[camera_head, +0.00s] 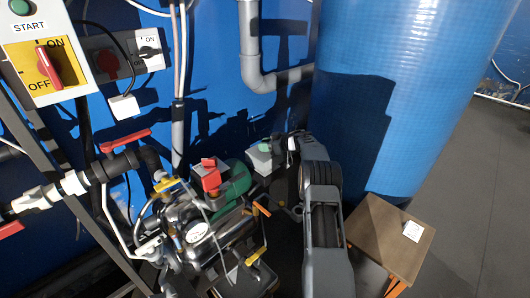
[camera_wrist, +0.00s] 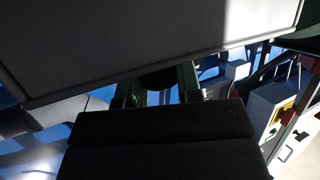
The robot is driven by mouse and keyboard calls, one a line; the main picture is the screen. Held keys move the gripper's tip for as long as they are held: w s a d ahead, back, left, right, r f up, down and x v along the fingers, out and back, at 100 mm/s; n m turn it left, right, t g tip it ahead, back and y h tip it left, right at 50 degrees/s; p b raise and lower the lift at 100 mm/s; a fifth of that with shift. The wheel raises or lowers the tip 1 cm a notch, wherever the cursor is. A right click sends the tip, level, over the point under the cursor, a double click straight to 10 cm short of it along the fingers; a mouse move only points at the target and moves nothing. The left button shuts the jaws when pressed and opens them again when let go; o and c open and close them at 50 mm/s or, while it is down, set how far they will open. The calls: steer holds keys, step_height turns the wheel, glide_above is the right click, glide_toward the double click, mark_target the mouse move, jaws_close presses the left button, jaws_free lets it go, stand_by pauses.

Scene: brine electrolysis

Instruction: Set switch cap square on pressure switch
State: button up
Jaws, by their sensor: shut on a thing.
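My gripper (camera_head: 284,150) is at the end of my raised arm, just right of the compressor. It is shut on a pale grey box-shaped piece, which looks like the switch cap (camera_head: 262,160). In the wrist view a large grey panel with a thin rim, likely this cap (camera_wrist: 150,40), fills the top, tilted in the picture. My gripper's fingers (camera_wrist: 157,88) reach under its edge, with a dark round shape between them. I cannot pick out the pressure switch for certain; the cap and my arm may cover it.
The compressor with its gauge (camera_head: 198,233), red block (camera_head: 211,180) and yellow-handled valves crowds the left. A blue tank (camera_head: 400,90) stands close behind my arm. A small wooden table (camera_head: 380,232) bearing a white card (camera_head: 412,231) is at right. Grey floor (camera_head: 480,200) is clear beyond.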

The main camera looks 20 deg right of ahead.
step_height(320, 180, down, 3)
steer(key=shift+b, duration=0.65)
steer(key=shift+r, duration=0.1)
steer(key=o, duration=1)
steer(key=shift+f, duration=0.2)
steer(key=shift+o, duration=0.2)
steer(key=shift+r, duration=0.15)
